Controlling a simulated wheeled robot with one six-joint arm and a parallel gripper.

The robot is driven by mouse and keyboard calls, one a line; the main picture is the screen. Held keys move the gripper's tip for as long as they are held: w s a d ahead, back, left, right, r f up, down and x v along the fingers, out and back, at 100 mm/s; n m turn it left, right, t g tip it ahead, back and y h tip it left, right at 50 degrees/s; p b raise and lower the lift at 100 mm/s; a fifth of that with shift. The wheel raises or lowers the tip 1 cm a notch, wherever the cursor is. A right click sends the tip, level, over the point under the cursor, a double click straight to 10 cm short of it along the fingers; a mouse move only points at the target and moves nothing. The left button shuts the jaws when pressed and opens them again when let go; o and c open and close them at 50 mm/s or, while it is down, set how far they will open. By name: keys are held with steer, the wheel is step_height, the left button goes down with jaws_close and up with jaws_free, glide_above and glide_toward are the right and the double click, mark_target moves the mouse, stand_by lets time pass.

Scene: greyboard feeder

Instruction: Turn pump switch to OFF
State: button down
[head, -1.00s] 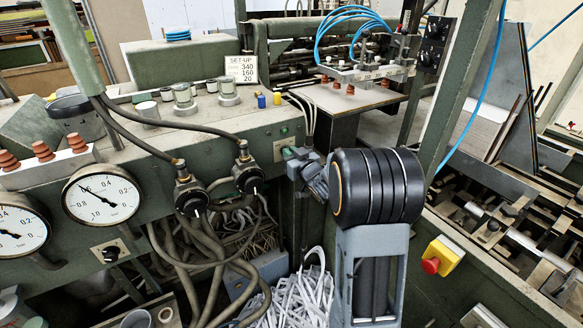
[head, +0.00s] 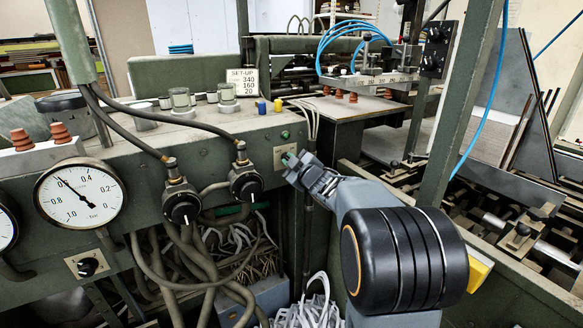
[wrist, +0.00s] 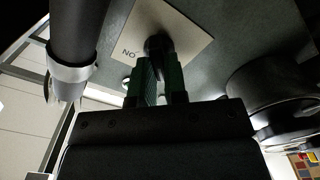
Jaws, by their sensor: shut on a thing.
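The pump switch is a dark knob (wrist: 158,45) on a pale plate (wrist: 185,30), seen upside down in the wrist view with the letters "ON" at its left. In the head view the plate (head: 279,158) is on the green panel's right end, with a small green button (head: 285,134) above it. My gripper (wrist: 158,72) has its green-padded fingers shut on the knob. In the head view my gripper (head: 290,159) reaches the plate from the right and hides the knob. The knob's exact angle is hard to tell.
Two round valves (head: 182,207) (head: 245,182) with hoses are left of my gripper. A pressure gauge (head: 80,195) and another black knob (head: 88,266) are farther left. A dark vertical pipe (wrist: 75,40) passes close beside my gripper in the wrist view. A green post (head: 465,85) stands right.

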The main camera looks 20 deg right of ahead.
steer(key=shift+n, duration=0.3)
steer(key=c, duration=1.2)
jaws_free()
steer(key=shift+o, duration=0.2)
steer(key=s+d, duration=0.1)
steer(key=s, duration=1.2)
steer(key=shift+s+d, duration=0.25)
steer(key=shift+s, duration=0.1)
